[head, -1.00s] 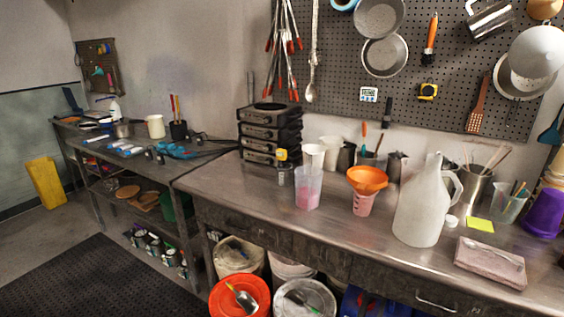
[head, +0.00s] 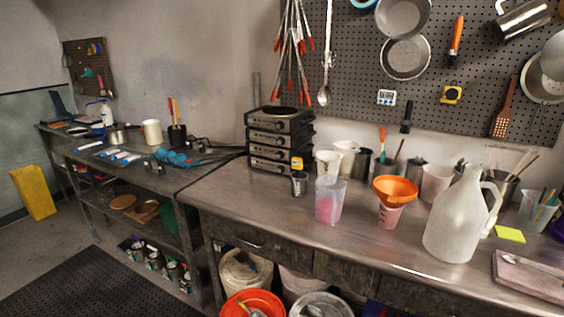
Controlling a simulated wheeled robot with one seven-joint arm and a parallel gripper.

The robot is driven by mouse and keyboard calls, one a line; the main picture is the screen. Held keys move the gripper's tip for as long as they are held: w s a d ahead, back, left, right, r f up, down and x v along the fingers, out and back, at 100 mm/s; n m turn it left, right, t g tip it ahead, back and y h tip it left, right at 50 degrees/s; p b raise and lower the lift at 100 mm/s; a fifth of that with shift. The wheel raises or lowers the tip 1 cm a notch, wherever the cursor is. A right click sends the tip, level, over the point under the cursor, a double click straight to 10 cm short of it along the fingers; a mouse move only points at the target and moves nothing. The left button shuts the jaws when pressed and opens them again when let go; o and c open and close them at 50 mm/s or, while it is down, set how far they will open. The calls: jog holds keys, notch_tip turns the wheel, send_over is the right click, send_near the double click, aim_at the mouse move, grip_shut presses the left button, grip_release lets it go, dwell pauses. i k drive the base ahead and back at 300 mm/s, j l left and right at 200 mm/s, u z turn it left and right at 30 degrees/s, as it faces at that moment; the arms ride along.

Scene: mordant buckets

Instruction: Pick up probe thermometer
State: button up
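A small yellow-headed item (head: 297,163) shows at the rim of a small dark metal cup (head: 299,184), in front of the stacked hot plates. It may be the probe thermometer, but it is too small to be sure, and I cannot tell whether it stands in the cup or behind it. The cup stands on the metal workbench (head: 235,205), left of a clear beaker with pink contents (head: 329,200). My gripper is not in view.
The stacked hot plates (head: 278,140) stand behind the cup. An orange funnel (head: 395,189) and a large white jug (head: 460,222) stand to the right. Buckets, one with a red rim (head: 252,305), sit below. The bench front left of the cup is clear.

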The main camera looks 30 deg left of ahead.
aim_at(297, 163)
jog(key=j+z, duration=0.2)
jog(key=j, duration=2.35)
jog(key=i+j, duration=0.15)
jog(key=j, duration=0.15)
jog(key=i+j, duration=0.15)
jog(key=j, duration=0.2)
jog(key=i+j+z, duration=0.1)
jog(key=j, duration=0.2)
jog(key=i+j, duration=0.15)
jog(key=j, duration=0.2)
jog(key=i+j, duration=0.4)
jog(key=i+z, duration=0.05)
jog(key=i, duration=0.05)
